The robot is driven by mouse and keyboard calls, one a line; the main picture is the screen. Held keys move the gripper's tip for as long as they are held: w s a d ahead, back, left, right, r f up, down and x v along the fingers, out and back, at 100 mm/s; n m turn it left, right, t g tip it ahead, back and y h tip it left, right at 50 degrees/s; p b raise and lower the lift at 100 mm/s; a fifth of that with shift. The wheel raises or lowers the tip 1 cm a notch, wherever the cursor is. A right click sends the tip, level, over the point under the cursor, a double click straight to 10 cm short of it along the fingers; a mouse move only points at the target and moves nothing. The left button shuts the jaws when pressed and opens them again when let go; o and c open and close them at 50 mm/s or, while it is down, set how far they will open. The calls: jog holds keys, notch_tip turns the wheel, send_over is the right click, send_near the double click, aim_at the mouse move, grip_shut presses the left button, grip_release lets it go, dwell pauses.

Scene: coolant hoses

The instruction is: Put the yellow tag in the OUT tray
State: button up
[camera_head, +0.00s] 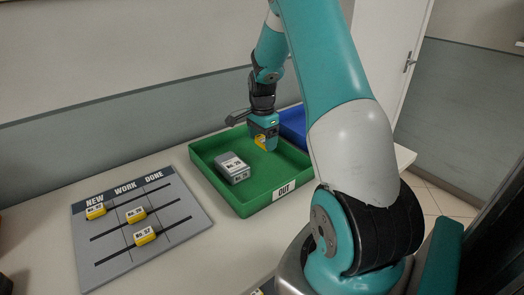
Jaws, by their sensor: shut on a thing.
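My gripper (264,146) is shut on a small yellow tag (260,141), which shows only in part between the fingers. They are over the right half of the green OUT tray (205,172). I cannot tell the exact height of the tag above the tray floor. The tray has a white OUT label on its front wall. A grey box (233,170) with a white label on top lies in the left part of the tray, left of my gripper and apart from it.
A grey board (178,228) marked NEW, WORK and DONE lies left of the tray, with three yellow tags (136,214) on its dark rails. A blue tray (294,126) stands behind the OUT tray on the right. The wall is behind.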

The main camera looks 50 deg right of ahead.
aim_at(263, 160)
jog(key=shift+f+p, duration=0.4)
jog(key=shift+f, duration=2.45)
